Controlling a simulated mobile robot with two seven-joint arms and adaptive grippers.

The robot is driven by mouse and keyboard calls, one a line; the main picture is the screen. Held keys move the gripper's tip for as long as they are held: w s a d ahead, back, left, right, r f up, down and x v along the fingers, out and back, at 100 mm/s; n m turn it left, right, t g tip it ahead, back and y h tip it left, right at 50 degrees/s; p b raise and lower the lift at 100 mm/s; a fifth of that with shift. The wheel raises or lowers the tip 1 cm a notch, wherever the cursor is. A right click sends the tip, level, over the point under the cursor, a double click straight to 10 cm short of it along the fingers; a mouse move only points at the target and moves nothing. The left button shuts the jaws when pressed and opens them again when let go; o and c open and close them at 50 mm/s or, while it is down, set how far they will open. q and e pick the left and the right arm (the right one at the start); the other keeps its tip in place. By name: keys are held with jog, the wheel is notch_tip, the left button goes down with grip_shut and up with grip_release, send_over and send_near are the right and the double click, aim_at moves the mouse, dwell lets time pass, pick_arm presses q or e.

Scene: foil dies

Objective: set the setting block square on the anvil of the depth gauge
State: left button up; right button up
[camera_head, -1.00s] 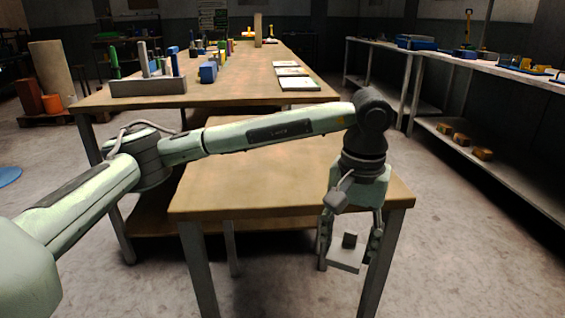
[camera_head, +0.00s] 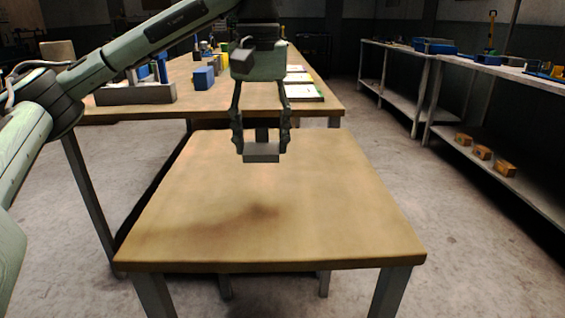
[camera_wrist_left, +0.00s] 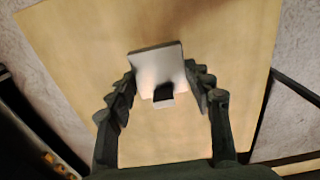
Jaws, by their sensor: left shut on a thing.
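My left gripper (camera_head: 261,145) points down over the near table and is shut on a pale grey plate-like piece (camera_head: 261,153), with a finger at each side. A small dark block (camera_head: 262,135) stands up from this piece. In the left wrist view the grey piece (camera_wrist_left: 158,66) sits between the fingers, with the dark block (camera_wrist_left: 163,93) at its near edge. The piece is held above the tabletop, with a soft shadow below. I cannot tell whether it is the setting block or part of the depth gauge. My right gripper is not in view.
The near wooden table (camera_head: 270,215) is bare. Behind it a long bench (camera_head: 230,107) carries a grey rack (camera_head: 135,94), a blue block (camera_head: 204,78) and white sheets (camera_head: 303,92). Shelving (camera_head: 470,130) stands at the right with several orange-brown blocks low down.

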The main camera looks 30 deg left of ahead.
pick_arm(q)
jog(key=w+a+f+b, duration=0.2)
jog(key=w+a+f, duration=0.1)
jog(key=w+f, duration=0.15)
send_over(271, 176)
jog(key=shift+s+d+f+p, duration=0.1)
jog(key=shift+s+f+p, duration=0.1)
jog(key=shift+f, duration=0.2)
jog(key=shift+s+d+f+p, duration=0.1)
jog(key=shift+s+f+p, duration=0.05)
jog(key=shift+f, duration=0.25)
jog(key=shift+w+a+f, duration=0.15)
jog(key=shift+w+f, duration=0.05)
jog(key=shift+w, duration=0.1)
jog(key=shift+w+f, duration=0.1)
jog(key=shift+f, duration=2)
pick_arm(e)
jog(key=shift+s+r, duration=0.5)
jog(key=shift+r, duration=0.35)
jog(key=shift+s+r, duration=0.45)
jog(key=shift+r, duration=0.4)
pick_arm(q)
jog(key=shift+f, duration=0.15)
jog(key=o, duration=1.5)
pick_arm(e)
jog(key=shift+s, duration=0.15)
